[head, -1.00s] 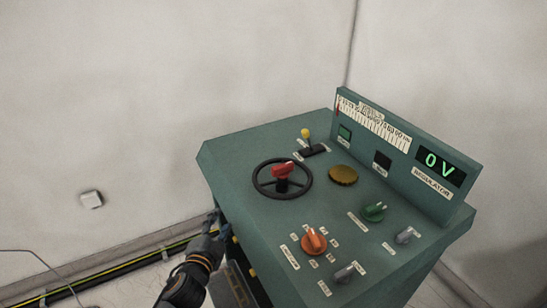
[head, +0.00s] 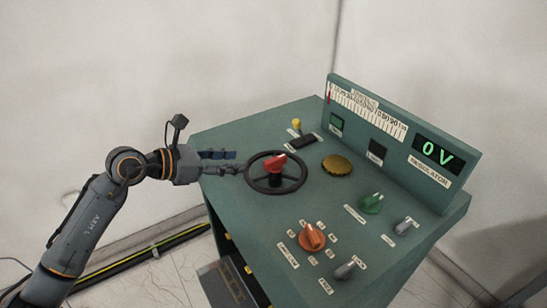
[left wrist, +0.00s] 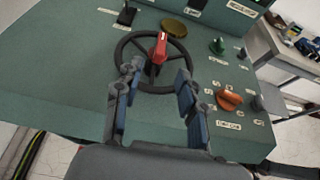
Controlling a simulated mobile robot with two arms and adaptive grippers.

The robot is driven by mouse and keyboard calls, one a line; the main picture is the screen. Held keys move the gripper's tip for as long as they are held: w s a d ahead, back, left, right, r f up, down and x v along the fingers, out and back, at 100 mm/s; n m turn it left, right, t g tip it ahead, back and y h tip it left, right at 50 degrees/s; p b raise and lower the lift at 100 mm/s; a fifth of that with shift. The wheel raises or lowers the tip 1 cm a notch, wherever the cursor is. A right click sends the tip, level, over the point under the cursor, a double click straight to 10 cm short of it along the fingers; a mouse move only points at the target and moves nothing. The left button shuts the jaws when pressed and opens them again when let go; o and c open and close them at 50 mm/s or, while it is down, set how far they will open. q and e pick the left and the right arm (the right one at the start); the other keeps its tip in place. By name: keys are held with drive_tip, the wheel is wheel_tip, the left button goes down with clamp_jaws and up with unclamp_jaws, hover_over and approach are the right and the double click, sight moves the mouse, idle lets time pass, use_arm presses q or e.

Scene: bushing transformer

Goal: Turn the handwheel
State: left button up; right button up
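The handwheel (head: 276,185) is a black spoked ring with a red grip (head: 275,164) on its hub, on the left part of the green console top. It also shows in the left wrist view (left wrist: 126,41), just ahead of my fingers. My left gripper (head: 236,161) comes in from the left, level with the wheel, its fingertips close to the left rim. In the left wrist view my left gripper (left wrist: 157,75) is open, its two fingers apart with the near rim between or just beyond the tips. I cannot tell whether they touch it. My right gripper is not in view.
The green console (head: 230,135) also carries a yellow-tipped lever (head: 296,124), a brass disc (head: 337,165), orange (head: 312,237), green (head: 371,203) and grey knobs (head: 404,226). Its display (head: 438,153) reads 0 V. A shelf with items (left wrist: 285,60) stands at right in the wrist view.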

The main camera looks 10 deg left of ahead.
sight(273, 159)
use_arm(q)
drive_tip(key=p+x, duration=0.3)
drive_tip(key=x, duration=0.9)
drive_tip(key=shift+d+r, duration=0.15)
drive_tip(key=shift+d, duration=0.05)
drive_tip(key=shift+w+d+f, duration=0.3)
drive_tip(key=shift+w+d, duration=0.05)
drive_tip(key=shift+w, duration=0.1)
clamp_jaws()
